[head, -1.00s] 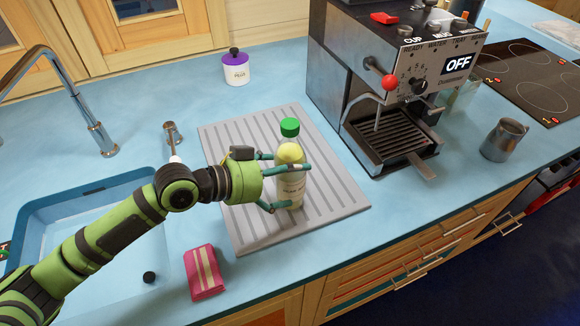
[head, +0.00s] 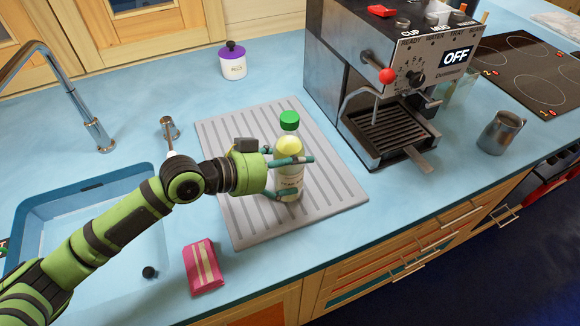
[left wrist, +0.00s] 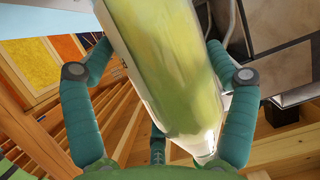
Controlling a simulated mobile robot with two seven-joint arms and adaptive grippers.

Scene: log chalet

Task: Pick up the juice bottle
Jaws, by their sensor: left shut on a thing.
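The juice bottle (head: 289,148) is clear with a green cap, a pale yellow upper part and a printed label. It is upright over the ribbed grey draining board (head: 235,220); whether its base touches the board is hard to tell. My left gripper (head: 298,177) comes from the left and is shut on the bottle, its teal fingers around the body below the cap. In the left wrist view the bottle (left wrist: 170,70) runs tilted through the middle, between the fingers. My right gripper is not in view.
A coffee machine (head: 345,70) stands right of the board, with a metal jug (head: 500,133) farther right. A white jar with a purple lid (head: 232,66) is behind. The sink (head: 30,225) and tap (head: 98,130) are left.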

